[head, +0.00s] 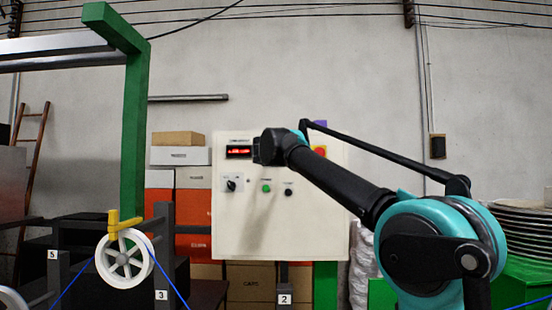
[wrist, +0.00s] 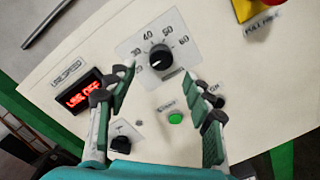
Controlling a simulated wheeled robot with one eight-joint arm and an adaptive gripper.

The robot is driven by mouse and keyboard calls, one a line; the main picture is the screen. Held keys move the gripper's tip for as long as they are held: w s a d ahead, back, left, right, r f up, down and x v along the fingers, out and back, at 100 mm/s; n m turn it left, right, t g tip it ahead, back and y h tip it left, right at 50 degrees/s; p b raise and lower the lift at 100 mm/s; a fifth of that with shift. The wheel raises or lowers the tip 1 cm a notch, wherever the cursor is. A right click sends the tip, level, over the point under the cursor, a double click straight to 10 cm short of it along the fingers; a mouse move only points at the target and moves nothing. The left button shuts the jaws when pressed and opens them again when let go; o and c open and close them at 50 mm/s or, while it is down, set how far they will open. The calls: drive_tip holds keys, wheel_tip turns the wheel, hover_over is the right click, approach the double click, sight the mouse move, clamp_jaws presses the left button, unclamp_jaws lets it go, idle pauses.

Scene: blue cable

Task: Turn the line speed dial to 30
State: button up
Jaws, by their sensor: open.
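The black dial (wrist: 160,58) sits on a white plate with a printed number scale; 30, 40, 50 and 60 are readable. A small pale mark shows on the knob, but the exact value it points to is unclear. My gripper (wrist: 157,74) is open, its fingers on either side of the view just below the dial, with nothing between them. In the head view my gripper (head: 268,147) is in front of the upper panel and hides the dial. A lit red display (wrist: 84,92), labelled line speed, seems to read LINE OFF; it also shows in the head view (head: 239,152).
The pale control panel (head: 280,228) carries a black selector switch (wrist: 122,143), a green button (wrist: 176,118), a black button (wrist: 217,101) and a red pull-type knob on yellow (wrist: 258,8). A green post (head: 134,130) and white wheel (head: 124,258) stand left.

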drive_tip(key=w, duration=0.5)
drive_tip(key=shift+w+d, duration=0.2)
drive_tip(key=shift+w, duration=0.15)
drive_tip(key=c, duration=1.2)
